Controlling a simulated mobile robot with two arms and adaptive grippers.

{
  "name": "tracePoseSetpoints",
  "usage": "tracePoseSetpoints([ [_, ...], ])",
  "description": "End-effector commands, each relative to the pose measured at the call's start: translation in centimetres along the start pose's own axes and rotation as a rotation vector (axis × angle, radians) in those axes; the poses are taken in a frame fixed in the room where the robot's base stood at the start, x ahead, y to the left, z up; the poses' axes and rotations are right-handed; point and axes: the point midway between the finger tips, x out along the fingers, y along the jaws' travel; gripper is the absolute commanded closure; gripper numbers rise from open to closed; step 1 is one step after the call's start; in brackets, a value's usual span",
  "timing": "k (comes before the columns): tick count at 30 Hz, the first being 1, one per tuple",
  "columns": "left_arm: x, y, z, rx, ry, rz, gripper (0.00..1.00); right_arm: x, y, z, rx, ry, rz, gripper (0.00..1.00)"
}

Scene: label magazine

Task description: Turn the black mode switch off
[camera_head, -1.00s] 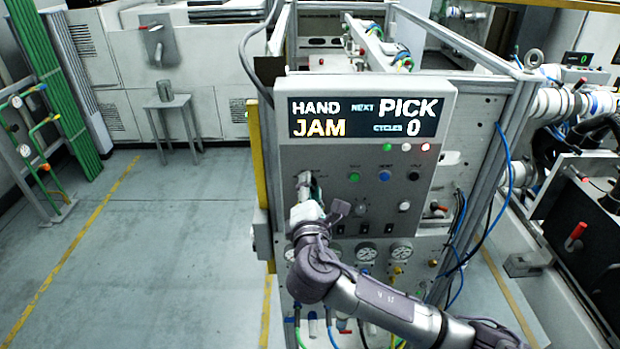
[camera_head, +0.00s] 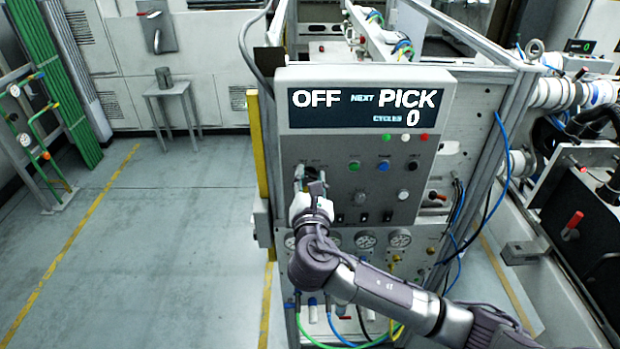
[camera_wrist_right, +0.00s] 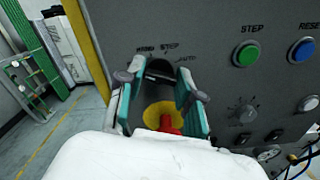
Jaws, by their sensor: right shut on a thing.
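The black mode switch (camera_wrist_right: 160,70) is on the grey control panel (camera_head: 340,215), at its left side. In the wrist view it is partly hidden between the fingers, with small labels such as STEP and AUTO around it. My right gripper (camera_head: 311,180) is at the panel, and its two teal-padded fingers (camera_wrist_right: 159,85) are shut on the switch from either side. The exact pointing of the knob is hard to see. The display (camera_head: 362,107) reads OFF, NEXT PICK, CYCLES 0. My left gripper is not in view.
A red button on a yellow disc (camera_wrist_right: 163,113) sits just below the switch, close between my fingers. Green (camera_head: 354,166), blue (camera_head: 383,167) and black (camera_head: 412,166) buttons lie to the right. Gauges (camera_head: 365,240) and hoses are below. The floor at left is open.

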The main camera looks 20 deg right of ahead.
Motion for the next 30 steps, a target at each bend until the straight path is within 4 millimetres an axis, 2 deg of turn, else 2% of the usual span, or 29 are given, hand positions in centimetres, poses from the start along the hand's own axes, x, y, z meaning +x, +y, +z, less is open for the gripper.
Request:
tracePoseSetpoints([
  [15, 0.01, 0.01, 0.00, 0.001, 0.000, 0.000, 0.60, -0.05, -0.08, -0.23, -0.020, 0.005, -0.002, 0.99],
  [16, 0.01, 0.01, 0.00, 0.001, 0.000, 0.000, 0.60, -0.05, -0.08, -0.23, -0.020, 0.005, -0.002, 0.61],
  [20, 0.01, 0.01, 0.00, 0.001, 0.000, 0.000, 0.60, -0.03, -0.07, -0.19, -0.019, 0.004, -0.002, 0.40],
  [30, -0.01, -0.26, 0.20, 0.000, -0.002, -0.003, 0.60, -0.20, -0.01, -0.07, -0.017, 0.002, 0.000, 0.39],
])
